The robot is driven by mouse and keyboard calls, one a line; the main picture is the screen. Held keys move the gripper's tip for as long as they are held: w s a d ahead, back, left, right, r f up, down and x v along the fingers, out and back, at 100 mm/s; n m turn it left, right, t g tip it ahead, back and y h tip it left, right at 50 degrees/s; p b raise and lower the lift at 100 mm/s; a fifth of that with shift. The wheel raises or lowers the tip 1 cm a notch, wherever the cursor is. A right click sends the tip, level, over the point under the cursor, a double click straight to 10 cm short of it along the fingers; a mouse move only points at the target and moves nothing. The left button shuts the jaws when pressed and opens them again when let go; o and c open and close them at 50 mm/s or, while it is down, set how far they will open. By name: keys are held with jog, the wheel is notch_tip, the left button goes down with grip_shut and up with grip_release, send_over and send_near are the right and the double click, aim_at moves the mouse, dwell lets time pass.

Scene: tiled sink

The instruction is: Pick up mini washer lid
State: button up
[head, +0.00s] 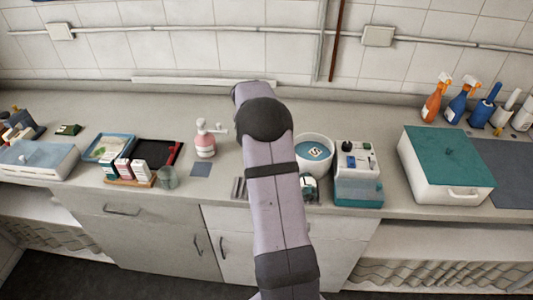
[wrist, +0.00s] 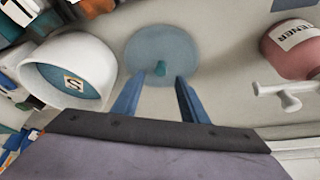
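The mini washer lid (wrist: 148,45) is a round, translucent blue-grey disc with a small teal knob (wrist: 160,68), lying on the grey counter in the wrist view. My gripper (wrist: 160,75) is open, its two blue fingers apart. In the picture the knob shows between the fingertips; no contact is visible, and the height gap is hard to judge. In the head view my arm hides the lid and the gripper. A white tub (head: 313,150) with a teal inside and an "S" label, which looks like the washer, stands right of my arm; it also shows in the wrist view (wrist: 100,62).
A pink dispenser bottle (head: 205,143) stands left of my arm and shows close on the right in the wrist view (wrist: 295,45). A teal-and-white device (head: 357,185) stands beside the tub. A teal-lidded box (head: 450,160) is further right. The wall is behind the counter.

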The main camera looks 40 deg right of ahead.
jog(key=shift+p+x, duration=1.25)
jog(key=shift+x, duration=1.1)
grip_shut()
